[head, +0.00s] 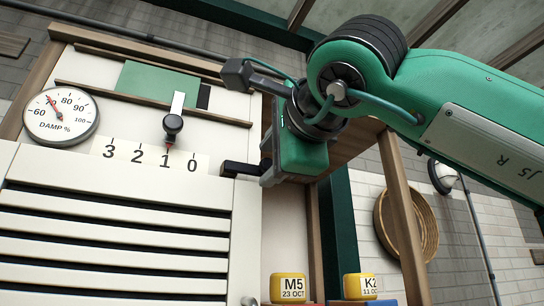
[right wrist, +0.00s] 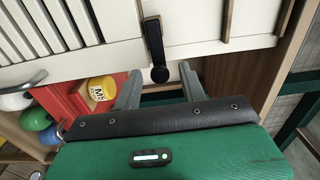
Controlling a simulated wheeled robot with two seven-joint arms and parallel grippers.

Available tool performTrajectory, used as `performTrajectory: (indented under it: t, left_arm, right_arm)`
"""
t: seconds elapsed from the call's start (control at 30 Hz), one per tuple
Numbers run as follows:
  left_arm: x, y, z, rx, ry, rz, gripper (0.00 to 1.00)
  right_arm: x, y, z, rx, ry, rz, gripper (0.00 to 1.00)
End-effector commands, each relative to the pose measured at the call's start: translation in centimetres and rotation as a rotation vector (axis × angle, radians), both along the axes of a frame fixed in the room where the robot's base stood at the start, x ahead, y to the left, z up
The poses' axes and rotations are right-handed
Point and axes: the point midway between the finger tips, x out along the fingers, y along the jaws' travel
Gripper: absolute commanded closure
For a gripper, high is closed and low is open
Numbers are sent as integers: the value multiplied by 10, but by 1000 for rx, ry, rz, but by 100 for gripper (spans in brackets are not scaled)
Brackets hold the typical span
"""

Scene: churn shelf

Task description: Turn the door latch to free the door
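The white louvered door (head: 115,240) stands at the lower left of the head view, and its slats also show at the upper left of the right wrist view (right wrist: 50,25). The black latch (head: 238,168) lies level across the door's upper right edge. In the right wrist view the latch (right wrist: 154,42) ends in a round black knob. My right gripper (right wrist: 160,88) is open, with one grey finger on each side of the knob end and visible gaps between. In the head view my right gripper (head: 268,170) partly hides the latch's right end. My left gripper is not in view.
Above the door are a damp gauge (head: 61,117), a lever with a black knob (head: 172,122) over a 3-to-0 scale, and wooden rails (head: 150,104). Yellow jars (head: 288,287) stand below right. A wooden post (head: 400,215) and a round basket (head: 412,222) are at the right.

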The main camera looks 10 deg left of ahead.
Motion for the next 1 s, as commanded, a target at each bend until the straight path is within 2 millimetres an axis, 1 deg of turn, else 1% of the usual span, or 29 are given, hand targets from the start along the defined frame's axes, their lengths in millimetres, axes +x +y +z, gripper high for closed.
performTrajectory:
  t: [0.13, 0.23, 0.37, 0.5, 0.7, 0.83, 1.0]
  left_arm:
    - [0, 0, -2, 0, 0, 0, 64]
    - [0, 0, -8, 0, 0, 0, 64]
    - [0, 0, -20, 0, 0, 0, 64]
    - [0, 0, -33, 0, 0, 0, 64]
    - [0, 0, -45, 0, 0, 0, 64]
    - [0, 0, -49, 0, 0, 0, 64]
    - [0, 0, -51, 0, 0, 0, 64]
  right_arm:
    - [-2, -2, -1, 1, -1, 0, 58]
    - [-11, -7, -2, 3, -2, 0, 58]
    - [-31, -21, -4, 2, -3, 0, 58]
    - [-59, -40, -4, 3, -4, -1, 58]
    - [-93, -62, -3, 1, -2, 1, 58]
    - [-107, -72, -1, 1, -2, 0, 58]
    - [-114, -77, -1, 0, 0, 0, 58]
